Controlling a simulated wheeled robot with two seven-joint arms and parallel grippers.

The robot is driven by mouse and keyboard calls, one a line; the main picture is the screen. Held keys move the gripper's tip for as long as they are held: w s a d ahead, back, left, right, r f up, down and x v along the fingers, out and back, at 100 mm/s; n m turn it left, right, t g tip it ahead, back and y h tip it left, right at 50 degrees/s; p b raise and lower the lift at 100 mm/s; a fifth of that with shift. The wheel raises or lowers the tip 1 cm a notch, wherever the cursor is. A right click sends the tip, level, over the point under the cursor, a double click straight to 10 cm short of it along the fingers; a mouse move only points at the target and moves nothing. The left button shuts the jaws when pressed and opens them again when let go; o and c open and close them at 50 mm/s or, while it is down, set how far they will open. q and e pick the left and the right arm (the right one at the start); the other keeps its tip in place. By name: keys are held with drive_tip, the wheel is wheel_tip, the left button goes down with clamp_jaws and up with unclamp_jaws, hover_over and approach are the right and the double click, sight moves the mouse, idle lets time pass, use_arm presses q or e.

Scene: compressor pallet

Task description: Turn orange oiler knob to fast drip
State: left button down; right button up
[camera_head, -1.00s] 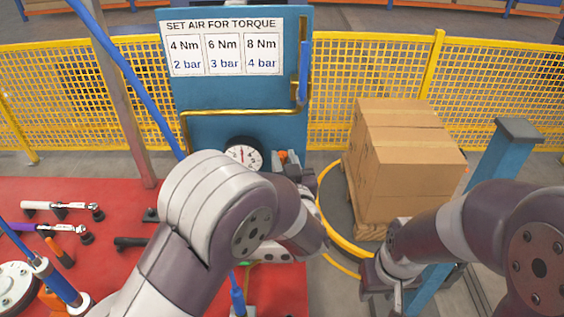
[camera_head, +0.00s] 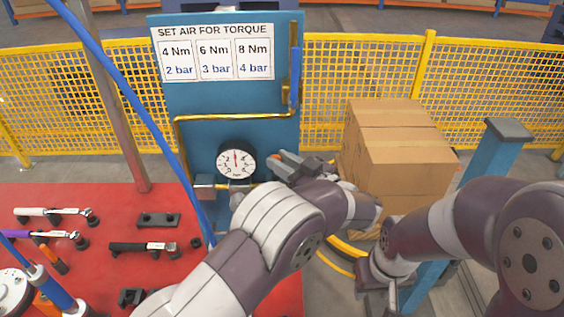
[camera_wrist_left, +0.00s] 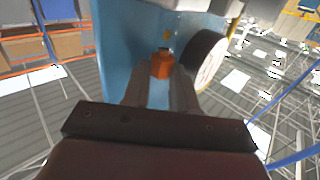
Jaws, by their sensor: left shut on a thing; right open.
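The orange oiler knob (camera_wrist_left: 161,66) shows in the left wrist view, at the tips of my left gripper's fingers, in front of the blue panel. My left gripper (camera_wrist_left: 161,80) is shut on it, one finger on each side. In the head view my left gripper (camera_head: 288,164) is at the panel's lower right, just right of the pressure gauge (camera_head: 236,161); the knob is mostly hidden there by the gripper. My right gripper (camera_head: 383,285) is open and empty, low in the head view, well apart from the panel and partly hidden by its own arm.
The blue panel (camera_head: 225,108) carries a torque and air sign (camera_head: 212,53) and a brass pipe (camera_head: 225,117). Torque wrenches (camera_head: 55,212) lie on the red table (camera_head: 100,197). Cardboard boxes (camera_head: 400,150) and a blue post (camera_head: 490,165) stand at the right.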

use_arm(q)
drive_tip(key=shift+r, duration=0.15)
drive_tip(key=c, duration=1.2)
unclamp_jaws()
drive_tip(key=shift+o, duration=0.2)
